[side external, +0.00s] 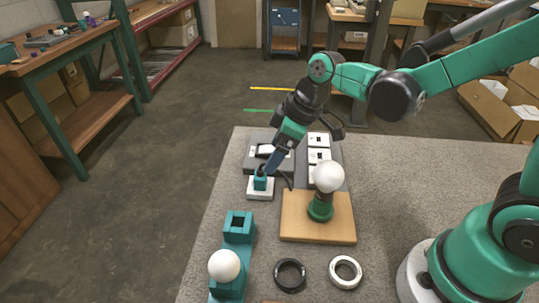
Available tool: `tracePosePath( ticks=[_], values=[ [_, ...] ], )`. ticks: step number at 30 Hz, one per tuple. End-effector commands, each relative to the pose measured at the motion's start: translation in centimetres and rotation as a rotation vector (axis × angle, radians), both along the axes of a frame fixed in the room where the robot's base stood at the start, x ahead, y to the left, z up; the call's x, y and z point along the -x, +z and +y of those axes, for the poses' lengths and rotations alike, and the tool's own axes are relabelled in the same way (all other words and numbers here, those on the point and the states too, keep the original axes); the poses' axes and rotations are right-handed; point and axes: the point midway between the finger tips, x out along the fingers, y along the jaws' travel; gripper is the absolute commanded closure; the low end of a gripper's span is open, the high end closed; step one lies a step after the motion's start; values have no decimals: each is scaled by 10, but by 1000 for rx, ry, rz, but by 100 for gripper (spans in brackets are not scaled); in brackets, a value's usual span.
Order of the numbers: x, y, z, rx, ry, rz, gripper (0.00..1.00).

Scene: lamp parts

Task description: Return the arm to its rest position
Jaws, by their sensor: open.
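My gripper (266,170) is open at the back left of the grey table, just above and against or very near a small teal block (260,184) on a white base (260,194). I cannot tell whether they touch. My arm reaches over from the right. A white bulb (328,177) sits upright on a green lamp base (320,207), which stands on a wooden board (290,228) to the right of the gripper.
A second white bulb (224,265) rests on a teal holder (238,224) at the front left. A black ring (290,275) and a white ring (345,271) lie in front of the board. White blocks (319,155) stand behind it.

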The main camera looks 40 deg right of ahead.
Motion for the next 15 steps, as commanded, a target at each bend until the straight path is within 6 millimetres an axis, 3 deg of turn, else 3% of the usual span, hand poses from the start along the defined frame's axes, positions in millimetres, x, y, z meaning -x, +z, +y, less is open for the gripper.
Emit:
tracePosePath(
  ticks=[6,15],
  values=[
    [28,34,-27,-12,-308,-72,22],
    [61,52,-54,-70,-632,-182,22]
  ],
)
